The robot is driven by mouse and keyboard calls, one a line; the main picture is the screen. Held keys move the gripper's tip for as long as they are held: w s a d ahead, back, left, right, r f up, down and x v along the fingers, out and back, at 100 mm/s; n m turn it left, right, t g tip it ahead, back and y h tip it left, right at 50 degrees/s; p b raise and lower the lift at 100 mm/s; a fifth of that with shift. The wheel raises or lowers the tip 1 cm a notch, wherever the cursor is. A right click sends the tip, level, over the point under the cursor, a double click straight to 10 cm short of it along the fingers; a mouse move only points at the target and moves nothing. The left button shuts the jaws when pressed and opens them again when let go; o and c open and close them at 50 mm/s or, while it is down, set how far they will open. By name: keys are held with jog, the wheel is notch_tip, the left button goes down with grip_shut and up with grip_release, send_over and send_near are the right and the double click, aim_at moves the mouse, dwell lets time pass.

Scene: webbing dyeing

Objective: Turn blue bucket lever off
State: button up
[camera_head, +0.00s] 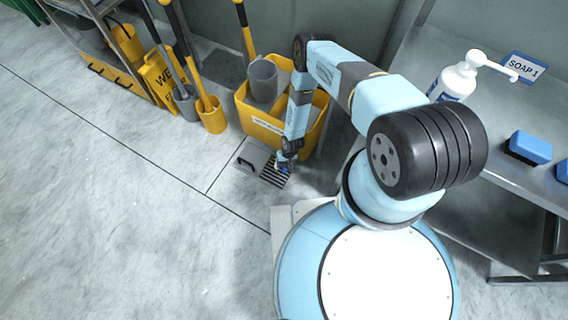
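No blue bucket and no lever can be made out in the head view. A yellow mop bucket (262,128) with a grey cylindrical part (263,80) stands on the floor, partly hidden behind my light blue arm. My arm reaches down in front of this bucket. My gripper (284,166) is low near the floor, just above a dark slotted grate (273,177). A small blue patch shows at the gripper, too small to identify. The fingers are too small and dark to tell whether they are open or shut.
A metal table (421,68) at right holds a soap bottle (456,82) and blue brushes (530,147). The left floor is clear.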

jog(key=shift+r, duration=0.1)
notch_tip(320, 180, up, 13)
jog(key=d, duration=0.2)
jog(key=shift+w+d, duration=0.3)
dwell(0.3)
jog(key=shift+r, duration=0.1)
jog(key=shift+c, duration=0.2)
